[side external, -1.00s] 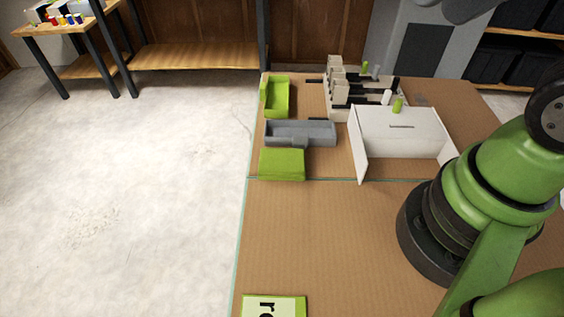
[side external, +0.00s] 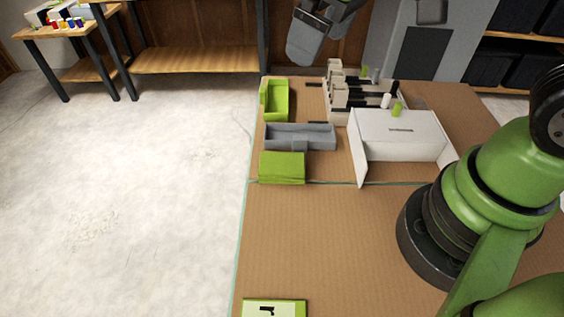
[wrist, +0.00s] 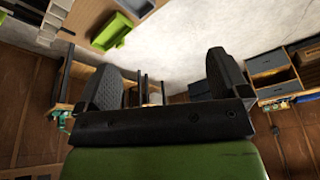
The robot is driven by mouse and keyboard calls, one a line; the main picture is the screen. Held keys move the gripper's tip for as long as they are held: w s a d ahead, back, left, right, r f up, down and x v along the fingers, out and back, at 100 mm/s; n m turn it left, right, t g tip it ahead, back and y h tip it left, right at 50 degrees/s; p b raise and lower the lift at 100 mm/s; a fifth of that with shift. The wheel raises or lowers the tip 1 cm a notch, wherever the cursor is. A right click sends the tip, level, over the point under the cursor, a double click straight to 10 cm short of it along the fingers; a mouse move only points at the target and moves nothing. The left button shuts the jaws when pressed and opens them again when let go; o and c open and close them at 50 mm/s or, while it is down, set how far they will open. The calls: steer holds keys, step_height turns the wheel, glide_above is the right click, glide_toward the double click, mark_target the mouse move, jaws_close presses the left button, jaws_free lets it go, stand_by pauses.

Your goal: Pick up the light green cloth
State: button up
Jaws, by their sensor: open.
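A light green folded item that looks like the cloth (side external: 282,168) lies on the tan work surface near its left edge, in front of a grey tray (side external: 300,136). I cannot tell for sure that it is fabric. My gripper (side external: 306,42) is high at the top of the side view, beyond the far edge of the surface and well away from the cloth. In the wrist view my gripper (wrist: 165,82) is open, its dark fingers apart with nothing between them. I cannot make out the cloth in the wrist view.
A green open bin (side external: 275,100) stands behind the grey tray, and also shows in the wrist view (wrist: 111,31). A white box (side external: 398,138) and a rack (side external: 352,98) stand to the right. A green lettered card (side external: 273,307) lies in front. The surface's front middle is clear.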

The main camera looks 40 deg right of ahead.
steer(key=w+a+f+n+g+h, duration=0.1)
steer(key=w+a+f+n+g, duration=0.2)
steer(key=f, duration=0.6)
steer(key=n, duration=0.3)
glide_above(279, 163)
steer(key=f, duration=0.9)
steer(key=shift+w+f, duration=0.3)
steer(key=shift+w, duration=0.05)
steer(key=f, duration=0.5)
steer(key=shift+s+f, duration=0.3)
steer(key=shift+c, duration=0.2)
steer(key=c, duration=1)
